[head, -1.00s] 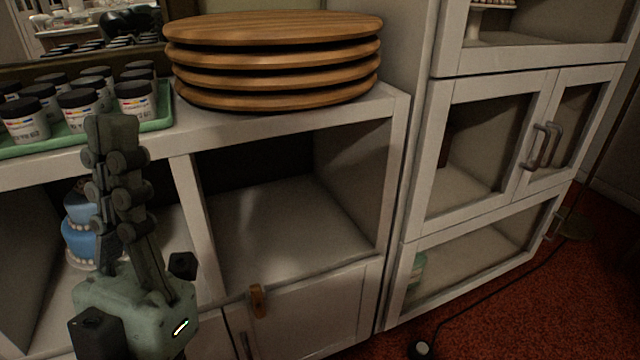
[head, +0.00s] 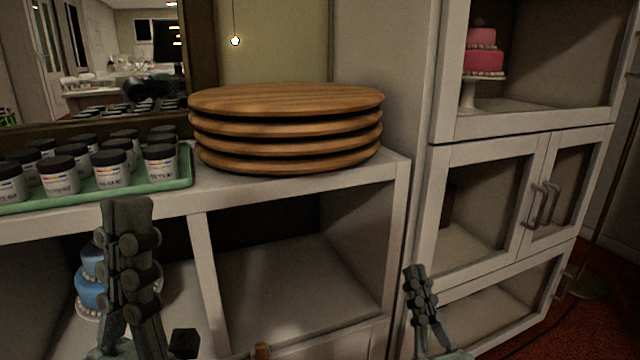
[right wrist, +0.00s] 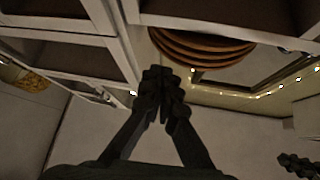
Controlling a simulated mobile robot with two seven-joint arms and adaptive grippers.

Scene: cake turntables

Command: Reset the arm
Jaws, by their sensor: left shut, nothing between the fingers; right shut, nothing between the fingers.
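My left gripper (head: 130,225) stands upright at the lower left of the head view, in front of the shelf, shut and empty. My right gripper (head: 415,280) points up at the lower middle right of the head view, in front of the cabinet edge, shut and empty. In the right wrist view my right gripper (right wrist: 162,82) has its fingertips together with nothing between them. Part of a dark gripper, probably my left, shows at the lower right edge of that view.
Stacked wooden turntables (head: 285,105) sit on the white shelf unit (head: 395,170). A green tray (head: 185,180) of jars lies left of them. A blue cake (head: 90,285) is in the lower left compartment, partly behind my left gripper. A glass-doored cabinet (head: 430,180) holds a pink cake (head: 484,55).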

